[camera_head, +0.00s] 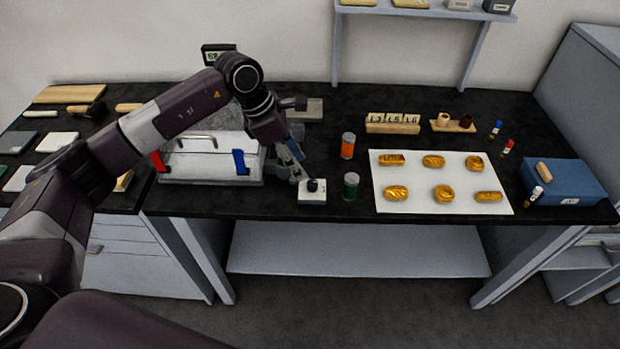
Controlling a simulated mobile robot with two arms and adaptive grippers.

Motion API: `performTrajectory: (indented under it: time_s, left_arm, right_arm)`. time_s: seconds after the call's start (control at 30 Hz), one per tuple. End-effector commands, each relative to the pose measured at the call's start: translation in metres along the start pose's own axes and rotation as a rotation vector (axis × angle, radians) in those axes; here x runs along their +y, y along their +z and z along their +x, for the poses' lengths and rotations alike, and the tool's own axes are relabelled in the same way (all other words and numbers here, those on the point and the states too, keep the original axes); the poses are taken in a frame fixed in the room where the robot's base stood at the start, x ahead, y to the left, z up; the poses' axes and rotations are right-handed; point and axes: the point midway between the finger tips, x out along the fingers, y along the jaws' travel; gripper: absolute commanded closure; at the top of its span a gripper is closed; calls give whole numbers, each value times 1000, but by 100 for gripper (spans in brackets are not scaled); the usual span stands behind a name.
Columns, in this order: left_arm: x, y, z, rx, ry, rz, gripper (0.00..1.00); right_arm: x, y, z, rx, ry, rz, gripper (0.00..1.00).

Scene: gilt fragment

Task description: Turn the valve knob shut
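A small black knob (312,185) sits on a white square block (312,199) near the front edge of the dark bench; I take this to be the valve knob. My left gripper (299,174) reaches down from the upper left and is just left of and behind the knob. Its fingertips are small and dark here, so I cannot tell whether they are apart or touch the knob. My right gripper is not in view.
A lidded case (210,166) with red and blue latches stands left of the knob. An orange jar (348,146) and a green jar (351,187) stand close on the right. A white sheet (440,206) holds several gilt pieces. A blue box (572,183) lies far right.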

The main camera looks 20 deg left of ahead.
Motion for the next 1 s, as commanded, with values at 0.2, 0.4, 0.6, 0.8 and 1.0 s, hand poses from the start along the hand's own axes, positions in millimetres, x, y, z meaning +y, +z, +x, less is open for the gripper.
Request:
performTrajectory:
  time_s: [0.2,0.4,0.6,0.8,1.0]
  left_arm:
    - [-3,2,32,0,-7,0,63]
    - [-3,2,61,-3,-6,0,63]
    - [-2,2,74,-3,-4,1,63]
    - [-2,2,74,-4,-4,1,63]
    - [-2,2,74,-4,-4,1,83]
  right_arm:
    - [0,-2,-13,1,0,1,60]
    - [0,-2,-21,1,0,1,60]
    - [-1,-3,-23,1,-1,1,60]
    - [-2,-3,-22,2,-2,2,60]
    - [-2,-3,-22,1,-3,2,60]
